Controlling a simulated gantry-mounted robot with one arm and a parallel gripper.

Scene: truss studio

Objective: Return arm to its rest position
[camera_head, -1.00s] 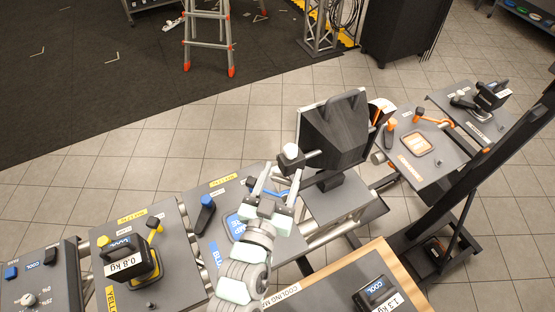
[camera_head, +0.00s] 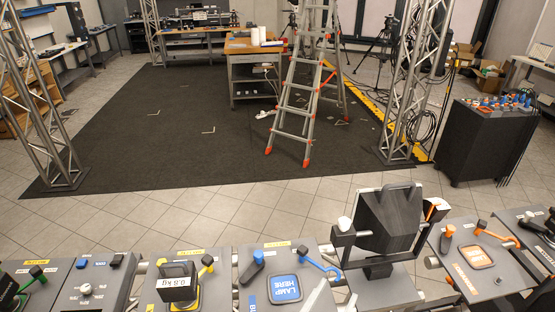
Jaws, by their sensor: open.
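My gripper (camera_head: 334,300) shows only at the bottom edge of the head view, as two pale fingertips with a gap between them. It is open, and nothing shows between the fingers. The rest of my arm is below the picture. The fingertips appear in front of the blue-marked panel (camera_head: 262,263), right of its blue "LAMP HERE" pad (camera_head: 285,288). I cannot tell their height above it.
A dark lamp-like housing (camera_head: 388,222) with a white knob (camera_head: 344,224) stands right of the fingers. A 0.8 kg block (camera_head: 176,281) sits on the yellow-marked panel to the left. An orange-marked panel (camera_head: 460,275) is at right. A ladder (camera_head: 300,100) stands beyond clear floor.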

